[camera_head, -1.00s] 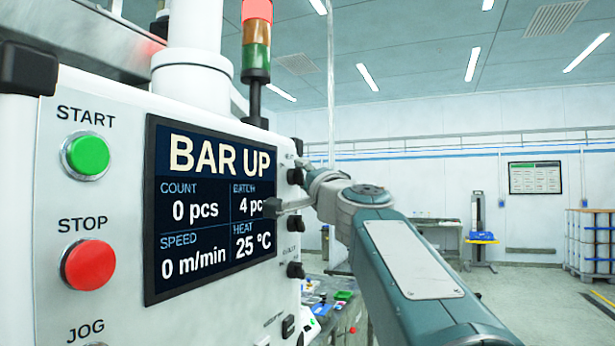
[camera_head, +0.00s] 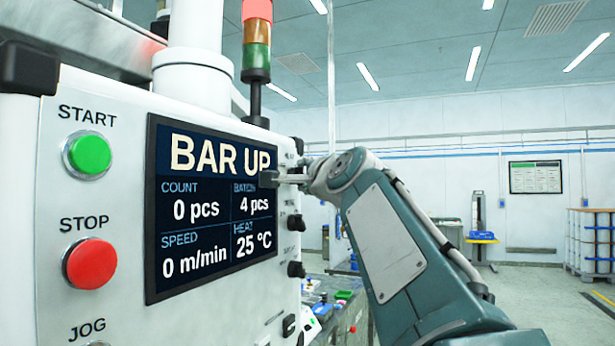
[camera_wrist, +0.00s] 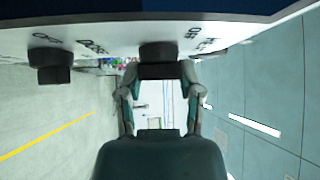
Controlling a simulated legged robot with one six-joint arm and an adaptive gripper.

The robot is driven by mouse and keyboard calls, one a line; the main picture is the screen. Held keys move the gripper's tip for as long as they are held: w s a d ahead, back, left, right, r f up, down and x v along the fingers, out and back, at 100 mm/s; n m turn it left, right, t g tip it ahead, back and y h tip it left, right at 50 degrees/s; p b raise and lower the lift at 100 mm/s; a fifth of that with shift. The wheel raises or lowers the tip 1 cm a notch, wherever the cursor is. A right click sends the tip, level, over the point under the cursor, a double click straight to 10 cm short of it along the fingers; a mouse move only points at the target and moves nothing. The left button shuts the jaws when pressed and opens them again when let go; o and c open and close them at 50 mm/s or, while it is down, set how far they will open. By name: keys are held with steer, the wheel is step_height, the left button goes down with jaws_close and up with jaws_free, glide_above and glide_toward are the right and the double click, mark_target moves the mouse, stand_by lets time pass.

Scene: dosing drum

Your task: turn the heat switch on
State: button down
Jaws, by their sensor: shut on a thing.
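The control panel (camera_head: 60,190) has a column of black knobs on its right side, with labels too small to read. I cannot tell which one is the heat switch. My gripper (camera_head: 290,178) is at the second knob from the top, beside the display's right edge. In the wrist view, my gripper (camera_wrist: 160,73) is shut on a black knob (camera_wrist: 158,50) on the panel face. Another black knob (camera_wrist: 50,65) sits to its left, clear of the fingers. The display (camera_head: 210,210) reads BAR UP, with heat at 25 °C.
A green START button (camera_head: 88,154) and a red STOP button (camera_head: 90,263) are on the panel's left. Lower knobs (camera_head: 295,222) stick out below my gripper. A signal tower (camera_head: 257,45) stands above, its red lamp bright.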

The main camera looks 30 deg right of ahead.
steer(key=shift+w+f+m+g+y, duration=0.15)
steer(key=shift+m+g+y, duration=0.1)
steer(key=shift+m+g, duration=0.55)
steer(key=shift+w+f+m+g+y, duration=0.1)
steer(key=shift+m+g+y, duration=0.15)
steer(key=shift+m+g, duration=0.55)
steer(key=shift+a+r+m+g+y, duration=0.1)
steer(key=shift+r+m+g+y, duration=0.2)
steer(key=shift+m+g, duration=0.35)
steer(key=shift+f+g, duration=0.35)
steer(key=shift+c, duration=1.3)
jaws_free()
steer(key=shift+s, duration=0.15)
steer(key=shift+r, duration=0.1)
steer(key=v, duration=1.1)
steer(key=shift+s, duration=0.45)
